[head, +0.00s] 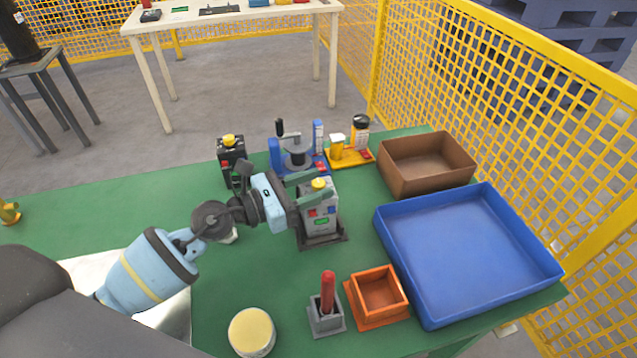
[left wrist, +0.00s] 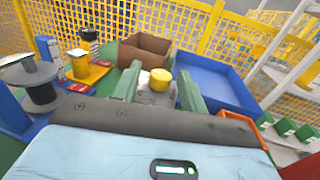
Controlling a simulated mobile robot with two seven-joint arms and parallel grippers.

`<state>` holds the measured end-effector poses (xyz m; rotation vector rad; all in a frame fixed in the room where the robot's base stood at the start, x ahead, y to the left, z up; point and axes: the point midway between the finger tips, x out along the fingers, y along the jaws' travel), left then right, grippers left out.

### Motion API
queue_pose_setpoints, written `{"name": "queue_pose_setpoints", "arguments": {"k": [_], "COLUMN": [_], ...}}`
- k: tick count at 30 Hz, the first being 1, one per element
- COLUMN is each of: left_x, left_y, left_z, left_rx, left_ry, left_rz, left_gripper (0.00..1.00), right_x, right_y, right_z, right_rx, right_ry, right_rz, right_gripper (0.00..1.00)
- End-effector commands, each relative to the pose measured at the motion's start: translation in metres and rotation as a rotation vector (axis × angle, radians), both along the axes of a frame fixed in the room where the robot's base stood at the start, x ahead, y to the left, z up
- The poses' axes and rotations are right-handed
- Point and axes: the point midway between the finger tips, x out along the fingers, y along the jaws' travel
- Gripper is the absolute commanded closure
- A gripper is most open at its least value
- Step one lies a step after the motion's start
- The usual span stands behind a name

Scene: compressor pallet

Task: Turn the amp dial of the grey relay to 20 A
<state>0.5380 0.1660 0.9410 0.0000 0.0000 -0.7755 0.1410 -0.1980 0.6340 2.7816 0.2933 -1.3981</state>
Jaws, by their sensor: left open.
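The grey relay (head: 320,222) stands upright on a dark base on the green table, with red, blue and green parts on its face. Its yellow dial (head: 319,184) is on top; it also shows in the left wrist view (left wrist: 160,80). My left gripper (head: 312,187) is open, with its green fingers at the height of the dial, one on each side. In the left wrist view the dial lies between the fingertips (left wrist: 160,88), with gaps visible. I cannot tell whether a finger touches it. The dial's scale marks are too small to read. My right gripper is not in view.
A black relay (head: 231,158) with a yellow top stands behind left. A blue stand (head: 297,158) and a yellow stand (head: 348,152) are behind. A brown box (head: 425,170), blue tray (head: 384,255), orange box (head: 378,295), red-handled tool (head: 327,290) and yellow-lidded can (head: 251,332) surround the right and front.

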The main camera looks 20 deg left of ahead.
Motion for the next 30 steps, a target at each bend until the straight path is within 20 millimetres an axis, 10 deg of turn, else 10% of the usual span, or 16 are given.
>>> {"name": "queue_pose_setpoints", "arguments": {"k": [12,30], "left_x": [-0.043,-0.047], "left_y": [0.041,0.045], "left_z": [-0.004,0.000], "left_rx": [0.002,0.001], "left_ry": [0.004,-0.001], "left_rz": [-0.001,-0.002], "left_gripper": [0.57,0.57], "right_x": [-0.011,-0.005], "right_y": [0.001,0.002], "right_z": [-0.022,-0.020], "right_rx": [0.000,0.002], "right_ry": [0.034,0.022], "right_rz": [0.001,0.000], "right_gripper": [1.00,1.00]}}
